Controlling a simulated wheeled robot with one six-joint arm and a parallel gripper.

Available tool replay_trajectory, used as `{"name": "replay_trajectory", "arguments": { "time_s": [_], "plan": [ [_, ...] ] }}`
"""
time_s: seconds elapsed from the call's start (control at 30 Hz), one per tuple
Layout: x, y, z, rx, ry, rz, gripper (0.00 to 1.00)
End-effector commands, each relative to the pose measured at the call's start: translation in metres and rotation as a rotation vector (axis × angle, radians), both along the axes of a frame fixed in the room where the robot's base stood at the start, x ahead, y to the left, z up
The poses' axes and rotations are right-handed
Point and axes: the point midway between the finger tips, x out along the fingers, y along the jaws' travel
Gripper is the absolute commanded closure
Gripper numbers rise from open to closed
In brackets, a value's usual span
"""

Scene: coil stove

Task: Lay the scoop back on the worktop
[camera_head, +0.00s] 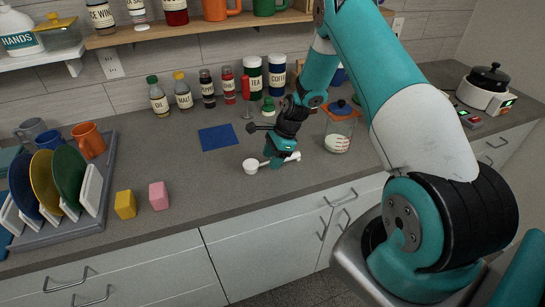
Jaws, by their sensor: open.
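The white scoop (251,166) is at the front middle of the grey worktop (225,183). Its round bowl points left and its handle reaches right, passing behind or between my gripper's fingers. The scoop looks to be lying on the worktop, though a small gap beneath it is hard to rule out. My gripper (275,163) points down over the handle, with its jaws open around or beside it. The fingertips hide the middle of the handle.
A clear container (338,143) with white contents stands right of my gripper. A blue mat (217,137) lies behind left. Yellow (125,205) and pink (159,196) blocks and a dish rack (75,225) are at left. Several bottles and jars line the wall.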

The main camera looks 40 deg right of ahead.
Motion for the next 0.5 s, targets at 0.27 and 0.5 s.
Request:
{"name": "replay_trajectory", "arguments": {
  "time_s": [0.27, 0.5],
  "plan": [
    [-0.004, -0.017, 0.039, -0.003, -0.007, -0.003, 0.50],
    [-0.010, -0.035, 0.086, -0.003, -0.005, -0.001, 0.50]
  ]
}}
